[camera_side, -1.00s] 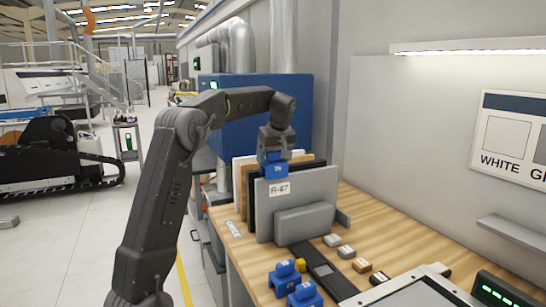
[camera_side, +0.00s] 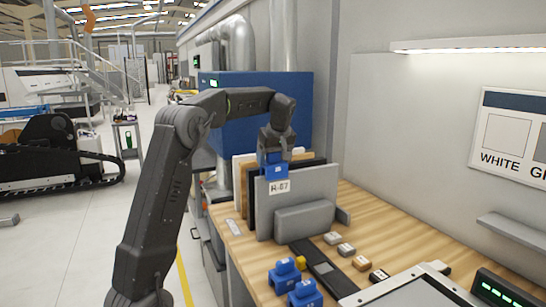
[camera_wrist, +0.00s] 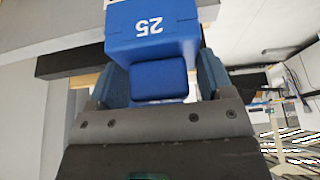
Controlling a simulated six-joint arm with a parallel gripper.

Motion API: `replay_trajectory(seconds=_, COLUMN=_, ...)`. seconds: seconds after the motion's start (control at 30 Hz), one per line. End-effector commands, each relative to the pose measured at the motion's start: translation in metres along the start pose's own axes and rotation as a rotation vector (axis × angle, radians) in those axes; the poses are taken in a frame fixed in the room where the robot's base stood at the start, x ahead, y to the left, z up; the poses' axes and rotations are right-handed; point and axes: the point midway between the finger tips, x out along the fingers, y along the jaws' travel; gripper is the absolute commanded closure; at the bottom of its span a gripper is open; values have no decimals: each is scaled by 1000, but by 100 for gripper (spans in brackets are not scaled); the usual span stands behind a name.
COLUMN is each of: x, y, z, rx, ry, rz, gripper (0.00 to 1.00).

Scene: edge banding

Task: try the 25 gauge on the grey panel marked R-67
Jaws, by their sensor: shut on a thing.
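My gripper (camera_side: 276,146) is shut on the blue gauge marked 25 (camera_side: 275,171). The gauge also fills the top middle of the wrist view (camera_wrist: 152,32), its number upside down. The grey panel (camera_side: 312,188) stands upright in the rack, with its R-67 label (camera_side: 279,187) near the upper left corner. In the side view the gauge overlaps the panel's top edge just above the label. I cannot tell how far its slot sits over the edge, because the slot is hidden.
Black, wood-toned and white panels (camera_side: 242,162) stand behind the grey one. Two more blue gauges (camera_side: 284,276) (camera_side: 305,294) lie at the bench front beside a dark strip (camera_side: 320,266). Several small sample blocks (camera_side: 346,250) lie to the right. A wall sits behind the bench.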

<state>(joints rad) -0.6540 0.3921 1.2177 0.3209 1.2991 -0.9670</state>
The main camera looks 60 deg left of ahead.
Motion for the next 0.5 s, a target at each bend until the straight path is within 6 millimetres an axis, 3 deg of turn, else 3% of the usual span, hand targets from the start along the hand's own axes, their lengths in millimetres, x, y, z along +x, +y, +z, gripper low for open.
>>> replay_trajectory(seconds=0.5, x=4, y=0, z=2, rx=-1, ry=1, rz=2, gripper=53)
